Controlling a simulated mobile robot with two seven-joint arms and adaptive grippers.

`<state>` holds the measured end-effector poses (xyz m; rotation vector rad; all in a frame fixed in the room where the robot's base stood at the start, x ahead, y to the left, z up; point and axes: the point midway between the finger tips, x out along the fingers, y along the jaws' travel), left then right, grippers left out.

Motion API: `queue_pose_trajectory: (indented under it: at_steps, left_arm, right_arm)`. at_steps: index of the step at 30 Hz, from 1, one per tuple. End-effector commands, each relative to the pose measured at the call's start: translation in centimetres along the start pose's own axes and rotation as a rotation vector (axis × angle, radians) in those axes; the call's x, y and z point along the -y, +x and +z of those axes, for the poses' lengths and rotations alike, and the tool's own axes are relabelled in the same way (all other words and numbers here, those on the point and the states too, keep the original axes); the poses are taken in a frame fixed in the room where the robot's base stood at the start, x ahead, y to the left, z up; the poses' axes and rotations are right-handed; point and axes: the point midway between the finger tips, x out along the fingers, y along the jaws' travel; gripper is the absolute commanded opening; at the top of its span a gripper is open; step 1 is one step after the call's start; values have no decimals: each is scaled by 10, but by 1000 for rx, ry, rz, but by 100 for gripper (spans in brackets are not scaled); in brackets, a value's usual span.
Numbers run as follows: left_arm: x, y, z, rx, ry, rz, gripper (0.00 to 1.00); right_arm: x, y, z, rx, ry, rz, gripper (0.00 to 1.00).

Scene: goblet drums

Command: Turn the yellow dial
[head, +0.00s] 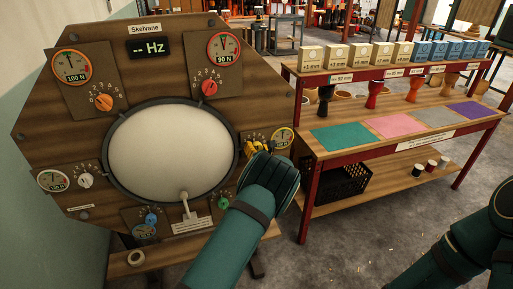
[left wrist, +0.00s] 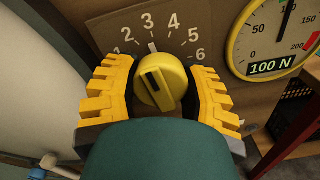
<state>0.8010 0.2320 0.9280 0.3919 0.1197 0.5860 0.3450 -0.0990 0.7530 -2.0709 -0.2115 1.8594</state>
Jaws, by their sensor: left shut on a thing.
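The yellow dial (left wrist: 158,84) sits on the wooden panel between the yellow fingers of my left gripper (left wrist: 158,92) in the left wrist view. The fingers are shut on it from both sides. A white mark above the dial lies close to the 3 of its 1-to-6 scale. The gauge beside the dial (left wrist: 275,38) is labelled 100 N. My right gripper is out of view.
The panel (head: 60,130) also carries orange (head: 104,102), red (head: 209,87), white (head: 85,181), blue (head: 151,219) and green (head: 223,202) dials. A lever (head: 186,205) stands below the drumhead. A red-framed workbench (head: 380,160) with boxes and goblet drums is at the right.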

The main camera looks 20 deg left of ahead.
Motion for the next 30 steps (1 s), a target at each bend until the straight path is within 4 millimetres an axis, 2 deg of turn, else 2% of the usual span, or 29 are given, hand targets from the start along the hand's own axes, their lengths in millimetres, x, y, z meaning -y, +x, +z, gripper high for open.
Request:
queue_pose_trajectory:
  at_steps: [9, 23, 24, 25, 26, 30]
  left_arm:
    - [0, -1, -1, -1, 108, -2, 9]
    - [0, 0, -1, -2, 121, -1, 9]
    - [0, 0, -1, -2, 121, -1, 61]
    - [0, 0, -1, -2, 121, -1, 72]
    - [0, 0, -1, -2, 120, -1, 80]
    - [0, 0, -1, -1, 120, -1, 80]
  right_arm:
    - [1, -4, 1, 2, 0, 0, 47]
    - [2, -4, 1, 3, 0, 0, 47]
    - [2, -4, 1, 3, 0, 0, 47]
    - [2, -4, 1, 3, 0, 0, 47]
    - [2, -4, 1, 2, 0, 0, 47]
    - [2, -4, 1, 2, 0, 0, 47]
